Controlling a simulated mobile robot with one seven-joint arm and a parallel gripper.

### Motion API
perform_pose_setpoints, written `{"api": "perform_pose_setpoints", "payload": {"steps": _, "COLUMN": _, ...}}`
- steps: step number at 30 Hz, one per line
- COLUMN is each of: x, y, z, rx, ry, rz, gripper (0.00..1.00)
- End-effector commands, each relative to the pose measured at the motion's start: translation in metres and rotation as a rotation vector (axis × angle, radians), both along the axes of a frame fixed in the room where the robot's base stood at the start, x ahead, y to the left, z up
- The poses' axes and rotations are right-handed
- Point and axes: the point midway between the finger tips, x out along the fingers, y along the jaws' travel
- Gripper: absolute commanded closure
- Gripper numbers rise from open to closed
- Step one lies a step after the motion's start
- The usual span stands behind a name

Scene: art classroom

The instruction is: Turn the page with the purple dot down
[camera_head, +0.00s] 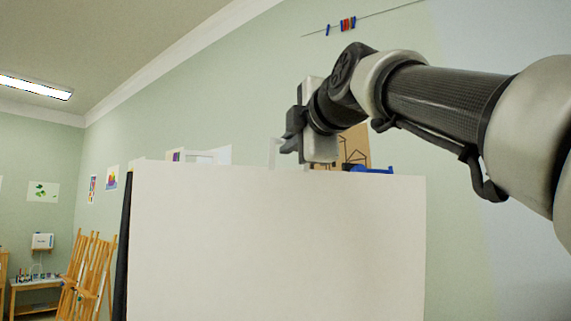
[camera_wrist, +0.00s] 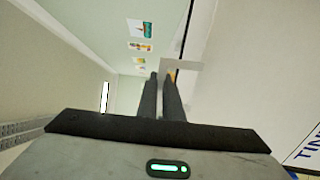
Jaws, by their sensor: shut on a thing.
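A large blank white page or board face (camera_head: 270,240) fills the lower middle of the head view. My gripper (camera_head: 284,145) is at its top edge, fingers pointing left. In the wrist view my gripper's fingers (camera_wrist: 161,75) are close together, with a pale thin piece (camera_wrist: 183,64) at their tips. My gripper is shut on this piece, which looks like part of a page. It also shows faintly beside the fingers in the head view (camera_head: 274,152). A broad pale surface (camera_wrist: 250,75) spans the right of the wrist view. No purple dot is visible.
A blue part (camera_head: 371,170) sits at the board's top edge. Wooden easels (camera_head: 88,265) and a small table (camera_head: 35,284) stand far left. Pictures hang on the green wall. Blue lettering (camera_wrist: 308,150) shows at the wrist view's lower right.

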Motion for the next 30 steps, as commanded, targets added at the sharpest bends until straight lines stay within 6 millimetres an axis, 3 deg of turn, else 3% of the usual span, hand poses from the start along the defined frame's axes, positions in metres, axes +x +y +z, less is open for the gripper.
{"api": "perform_pose_setpoints", "payload": {"steps": 1, "x": -0.003, "y": -0.001, "z": -0.007, "rx": -0.004, "ry": 0.007, "rz": 0.000, "gripper": 1.00}}
{"api": "perform_pose_setpoints", "payload": {"steps": 18, "x": -0.048, "y": -0.019, "z": -0.015, "rx": -0.005, "ry": 0.012, "rz": 0.001, "gripper": 1.00}}
{"api": "perform_pose_setpoints", "payload": {"steps": 30, "x": -0.054, "y": -0.021, "z": -0.013, "rx": -0.004, "ry": 0.011, "rz": 0.001, "gripper": 1.00}}
